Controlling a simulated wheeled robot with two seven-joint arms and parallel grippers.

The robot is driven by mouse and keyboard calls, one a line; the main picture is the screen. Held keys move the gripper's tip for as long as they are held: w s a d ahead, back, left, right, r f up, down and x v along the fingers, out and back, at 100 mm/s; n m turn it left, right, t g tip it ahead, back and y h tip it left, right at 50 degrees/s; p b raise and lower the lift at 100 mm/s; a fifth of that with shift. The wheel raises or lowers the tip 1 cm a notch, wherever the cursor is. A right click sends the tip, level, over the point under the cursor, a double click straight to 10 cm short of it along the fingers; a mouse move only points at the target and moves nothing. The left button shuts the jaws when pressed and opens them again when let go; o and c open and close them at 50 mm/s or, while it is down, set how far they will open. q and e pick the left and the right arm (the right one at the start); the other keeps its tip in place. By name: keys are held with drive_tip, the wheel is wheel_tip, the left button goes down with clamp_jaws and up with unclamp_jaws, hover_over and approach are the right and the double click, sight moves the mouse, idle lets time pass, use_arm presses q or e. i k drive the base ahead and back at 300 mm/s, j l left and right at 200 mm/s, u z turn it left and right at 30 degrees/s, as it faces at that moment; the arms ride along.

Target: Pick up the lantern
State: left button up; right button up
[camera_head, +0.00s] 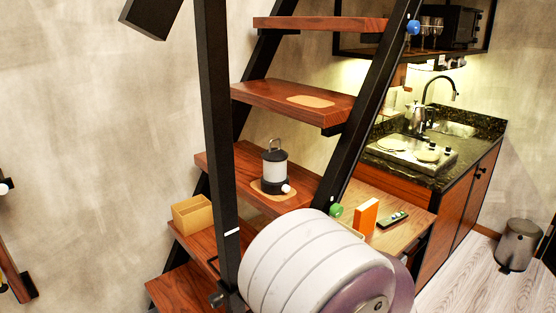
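The lantern (274,168) stands upright on a wooden stair step (230,168) in the middle of the head view. It has a dark base with a white knob at the front, a pale clear body, and a dark top with a thin wire handle. It rests on a tan oval patch (265,194) on the step. Neither of my grippers is in view, and nothing is seen touching the lantern.
Black stair rails (217,140) flank the steps, one rising left of the lantern. Another step (290,97) lies above it. A tan box (193,215) sits lower left. An orange block (366,218) and dark remote-like object (393,219) lie right. A kitchen counter (440,176) stands behind.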

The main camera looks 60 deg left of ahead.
sight(275, 175)
drive_tip(key=i+u, duration=0.4)
drive_tip(key=i+l+u, duration=0.15)
drive_tip(key=i+u, duration=0.25)
drive_tip(key=i, duration=0.15)
drive_tip(key=i+l+u, duration=0.25)
drive_tip(key=i+u, duration=0.15)
drive_tip(key=i+l+u, duration=0.4)
drive_tip(key=i+l, duration=0.05)
drive_tip(key=i, duration=0.05)
